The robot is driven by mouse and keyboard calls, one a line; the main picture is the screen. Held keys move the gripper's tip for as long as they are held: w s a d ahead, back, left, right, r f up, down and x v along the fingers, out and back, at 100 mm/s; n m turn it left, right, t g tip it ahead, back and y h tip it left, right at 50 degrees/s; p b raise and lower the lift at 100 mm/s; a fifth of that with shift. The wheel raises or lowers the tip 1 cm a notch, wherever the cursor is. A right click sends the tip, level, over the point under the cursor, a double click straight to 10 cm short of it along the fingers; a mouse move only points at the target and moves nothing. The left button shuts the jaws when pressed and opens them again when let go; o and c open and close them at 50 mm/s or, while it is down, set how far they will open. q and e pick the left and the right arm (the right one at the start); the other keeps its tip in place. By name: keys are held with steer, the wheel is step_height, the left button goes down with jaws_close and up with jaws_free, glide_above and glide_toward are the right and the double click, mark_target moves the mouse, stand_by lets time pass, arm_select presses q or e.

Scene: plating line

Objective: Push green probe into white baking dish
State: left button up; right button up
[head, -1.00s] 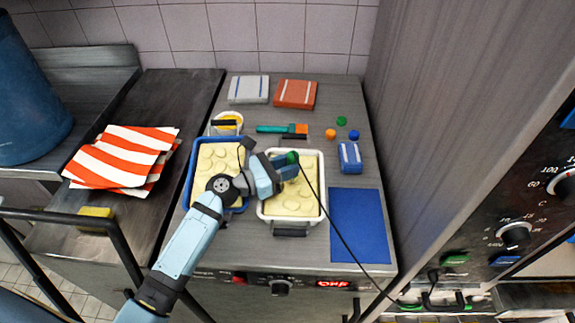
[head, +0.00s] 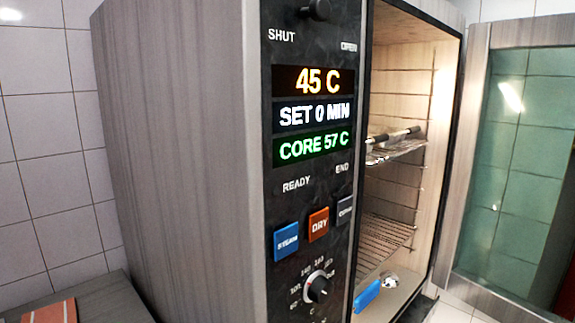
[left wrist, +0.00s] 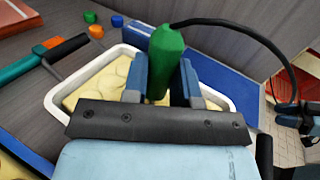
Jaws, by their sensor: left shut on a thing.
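My left gripper (left wrist: 160,85) is shut on the green probe (left wrist: 165,50), whose thick end stands up between the blue fingers. A black cable runs from its top to the right. The white baking dish (left wrist: 50,105), with pale yellow food in it, lies below the gripper in the left wrist view. The probe's lower end is hidden, so I cannot tell how deep it sits in the food. The head view shows neither dish nor gripper now; the oven's display (head: 314,148) reads CORE 57 C.
The oven (head: 180,130) stands open, with wire racks (head: 385,245) inside and its glass door (head: 520,170) swung right. In the left wrist view a blue mat (left wrist: 228,85) lies beyond the dish.

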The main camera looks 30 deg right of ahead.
stand_by(0.9)
arm_select(q)
step_height(320, 180, up, 7)
steer(key=p, duration=0.7)
steer(key=shift+p, duration=0.3)
stand_by(0.6)
